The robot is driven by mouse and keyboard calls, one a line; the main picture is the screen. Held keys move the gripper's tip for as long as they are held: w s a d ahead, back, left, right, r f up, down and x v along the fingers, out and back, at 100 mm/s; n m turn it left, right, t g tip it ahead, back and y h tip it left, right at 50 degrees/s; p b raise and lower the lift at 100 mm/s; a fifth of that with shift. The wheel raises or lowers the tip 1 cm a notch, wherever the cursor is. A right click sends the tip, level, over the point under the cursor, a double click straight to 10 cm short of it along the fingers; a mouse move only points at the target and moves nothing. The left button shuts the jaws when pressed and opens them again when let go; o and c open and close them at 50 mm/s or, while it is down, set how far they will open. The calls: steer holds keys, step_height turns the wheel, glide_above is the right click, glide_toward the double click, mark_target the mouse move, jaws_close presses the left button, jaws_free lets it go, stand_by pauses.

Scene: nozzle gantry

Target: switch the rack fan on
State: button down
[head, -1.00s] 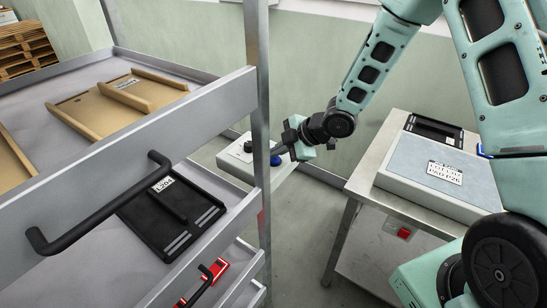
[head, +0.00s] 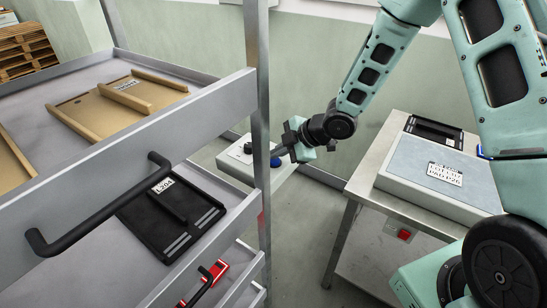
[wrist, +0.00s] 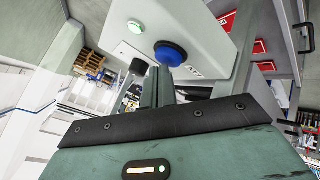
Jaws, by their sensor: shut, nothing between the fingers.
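A pale control box (head: 236,160) stands behind the rack post. The blue button shows in the head view (head: 275,161) beside the post. My gripper (head: 280,151) is shut and empty, pointing at the box.
A grey metal rack (head: 200,110) with drawers and long black handles fills the left. A drawer holds a black tray (head: 170,220). A steel table (head: 350,188) at the right carries a pale blue-topped case (head: 405,175). A red switch (head: 404,234) sits below it.

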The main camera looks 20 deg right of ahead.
mark_target(279, 160)
steer(key=shift+r, duration=0.1)
step_height(279, 160, up, 6)
steer(key=p, duration=0.5)
stand_by(0.5)
